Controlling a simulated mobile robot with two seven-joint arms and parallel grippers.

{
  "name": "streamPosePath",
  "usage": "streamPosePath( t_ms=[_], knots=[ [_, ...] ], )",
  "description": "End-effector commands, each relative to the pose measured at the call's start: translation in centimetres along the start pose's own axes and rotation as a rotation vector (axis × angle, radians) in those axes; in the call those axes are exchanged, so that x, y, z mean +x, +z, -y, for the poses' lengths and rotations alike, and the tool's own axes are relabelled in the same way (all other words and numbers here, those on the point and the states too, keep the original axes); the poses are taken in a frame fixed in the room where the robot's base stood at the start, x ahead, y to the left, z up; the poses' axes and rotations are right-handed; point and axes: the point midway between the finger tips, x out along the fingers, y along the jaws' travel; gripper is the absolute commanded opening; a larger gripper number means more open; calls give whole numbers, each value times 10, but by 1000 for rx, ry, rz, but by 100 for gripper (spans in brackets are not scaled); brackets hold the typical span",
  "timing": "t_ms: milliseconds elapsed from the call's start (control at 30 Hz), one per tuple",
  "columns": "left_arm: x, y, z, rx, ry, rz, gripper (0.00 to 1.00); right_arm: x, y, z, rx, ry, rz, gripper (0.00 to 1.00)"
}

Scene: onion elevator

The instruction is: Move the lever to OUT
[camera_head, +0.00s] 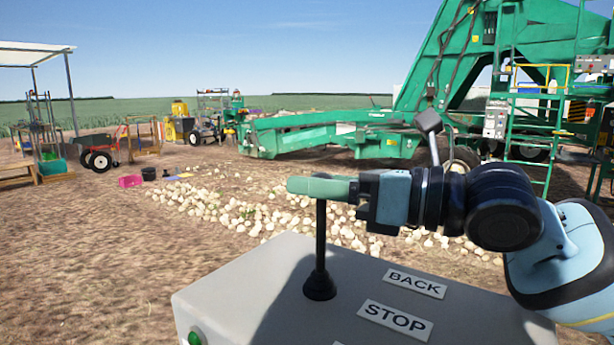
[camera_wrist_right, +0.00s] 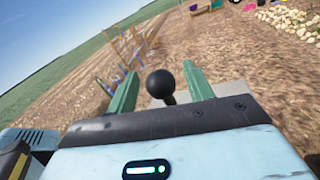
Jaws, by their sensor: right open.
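A grey control box (camera_head: 250,285) stands in front of me, with white labels BACK (camera_head: 415,283) and STOP (camera_head: 394,320). A black lever (camera_head: 320,245) rises almost upright from a dark boot on its top. No OUT label is readable. My right gripper (camera_head: 300,187) reaches in from the right, level with the lever's top, and its green fingers hide the knob in the head view. In the right wrist view, the black ball knob (camera_wrist_right: 161,83) sits between the fingers of the open right gripper (camera_wrist_right: 160,73), with gaps on both sides. My left gripper is not in view.
A green button (camera_head: 195,338) is on the box's front. Beyond are onions (camera_head: 240,213) on soil and a large green machine (camera_head: 330,130).

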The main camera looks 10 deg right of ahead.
Motion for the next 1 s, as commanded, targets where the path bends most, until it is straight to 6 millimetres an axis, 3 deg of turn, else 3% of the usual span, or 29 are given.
streamPosePath(
  t_ms=[200, 533, 933, 1000],
  knots=[
    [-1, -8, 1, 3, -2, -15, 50, 18, 1, 0, 1, 0, 0, 52],
    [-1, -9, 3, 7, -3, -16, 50, 22, -1, 1, 1, -1, -1, 52],
    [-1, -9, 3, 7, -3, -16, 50, 21, 0, 1, 1, -1, 0, 0],
    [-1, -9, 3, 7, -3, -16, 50, 21, 0, 1, 1, -1, 0, 0]
  ],
)
